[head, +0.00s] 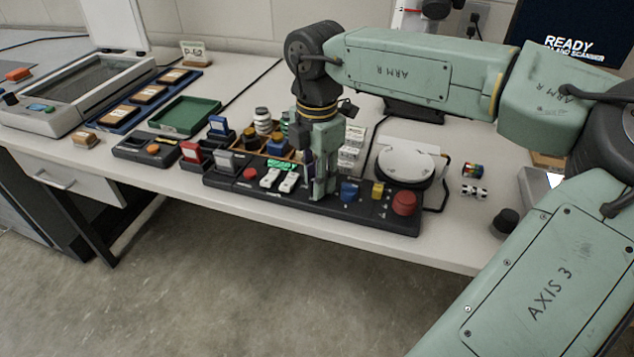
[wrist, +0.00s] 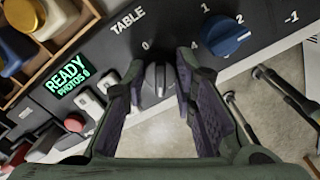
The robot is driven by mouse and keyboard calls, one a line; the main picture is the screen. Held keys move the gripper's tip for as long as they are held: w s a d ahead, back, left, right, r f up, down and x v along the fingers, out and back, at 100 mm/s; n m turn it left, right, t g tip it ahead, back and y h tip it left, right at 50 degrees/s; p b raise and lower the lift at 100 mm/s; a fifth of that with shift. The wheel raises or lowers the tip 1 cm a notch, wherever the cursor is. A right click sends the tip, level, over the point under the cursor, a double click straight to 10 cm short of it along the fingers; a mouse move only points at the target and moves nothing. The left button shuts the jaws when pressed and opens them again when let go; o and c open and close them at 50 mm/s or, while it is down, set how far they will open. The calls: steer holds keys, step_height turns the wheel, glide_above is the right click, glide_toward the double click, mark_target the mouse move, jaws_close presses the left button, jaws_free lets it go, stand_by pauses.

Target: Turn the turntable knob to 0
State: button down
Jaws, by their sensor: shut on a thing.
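The turntable knob (wrist: 157,84), dark grey with a raised grip, sits under the label "TABLE" on the black control panel (wrist: 95,45). A "0" is printed above it, slightly left, and another mark lies to the right. Its exact pointing direction is hard to tell. My gripper (wrist: 160,66) has one finger on each side of the knob and is shut on it. In the head view my gripper (head: 318,190) reaches down to the panel (head: 290,213) and hides the knob. The white round turntable (head: 405,163) stands behind the panel's right part.
A blue knob (wrist: 226,36) is close at the right, also seen in the head view (head: 349,191). White switches (head: 279,180), a yellow knob (head: 377,190) and red buttons (head: 403,203) share the panel. A small screen (wrist: 72,84) reads "READY". Bottles (head: 263,121) stand behind. Floor is open in front.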

steer(key=n+b, duration=0.1)
steer(key=n, duration=0.4)
steer(key=shift+f+n+b, duration=0.1)
steer(key=shift+n+b, duration=0.2)
steer(key=n, duration=0.5)
steer(key=shift+b, duration=0.35)
steer(key=n, duration=0.5)
steer(key=shift+n, duration=0.4)
steer(key=n, duration=1)
steer(key=shift+n, duration=0.4)
steer(key=n, duration=0.5)
steer(key=shift+b, duration=0.35)
steer(key=n, duration=0.6)
steer(key=shift+n+b, duration=0.3)
steer(key=shift+n, duration=1.8)
